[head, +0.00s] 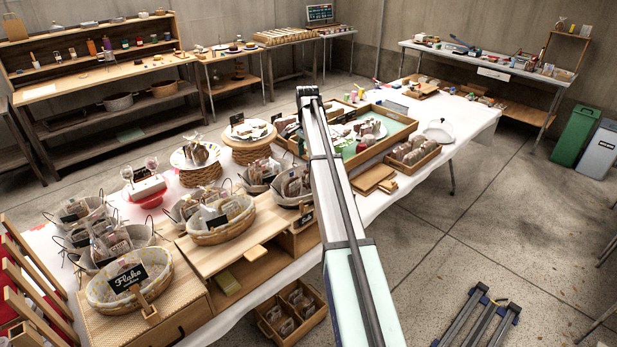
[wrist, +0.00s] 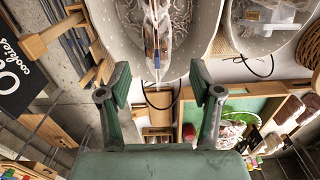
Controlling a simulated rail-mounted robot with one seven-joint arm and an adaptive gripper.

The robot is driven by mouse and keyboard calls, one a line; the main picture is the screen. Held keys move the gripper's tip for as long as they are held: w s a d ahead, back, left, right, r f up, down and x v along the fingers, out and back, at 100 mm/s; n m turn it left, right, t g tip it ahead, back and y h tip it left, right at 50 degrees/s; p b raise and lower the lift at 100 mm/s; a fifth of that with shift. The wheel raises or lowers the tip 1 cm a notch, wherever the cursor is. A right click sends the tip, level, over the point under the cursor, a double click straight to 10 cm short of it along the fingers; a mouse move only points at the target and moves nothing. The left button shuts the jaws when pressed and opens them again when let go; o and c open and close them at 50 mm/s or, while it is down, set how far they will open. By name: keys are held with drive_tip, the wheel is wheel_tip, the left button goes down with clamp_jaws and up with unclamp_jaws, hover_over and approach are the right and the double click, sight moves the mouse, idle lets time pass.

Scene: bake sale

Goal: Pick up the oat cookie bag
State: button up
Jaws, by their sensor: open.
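My gripper (wrist: 159,78) is open and empty in the wrist view, its green-padded fingers spread wide. A clear bag with brown contents (wrist: 157,32) stands in a pale-lined basket (wrist: 115,28) at the top of that view. Its narrow end points down toward the gap between the fingers, with no finger seen touching it. I cannot read a label, so I cannot tell if it is the oat cookie bag. In the head view my arm crosses the middle, and my gripper cannot be made out.
A second lined basket (wrist: 275,30) with clear bags lies right of the first. A black cookies sign (wrist: 20,72) is at the left. In the head view, several bag-filled baskets, one with a Flake sign (head: 127,278), crowd the table's left end. A wooden tray (head: 412,163) holds more bags.

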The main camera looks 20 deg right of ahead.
drive_tip(key=shift+s+d+f+p, duration=0.1)
drive_tip(key=shift+f+p, duration=0.65)
drive_tip(key=shift+f, duration=1.05)
drive_tip(key=shift+s+d+f+p, duration=0.1)
drive_tip(key=shift+f+p, duration=0.6)
drive_tip(key=shift+f, duration=1.05)
drive_tip(key=c, duration=0.9)
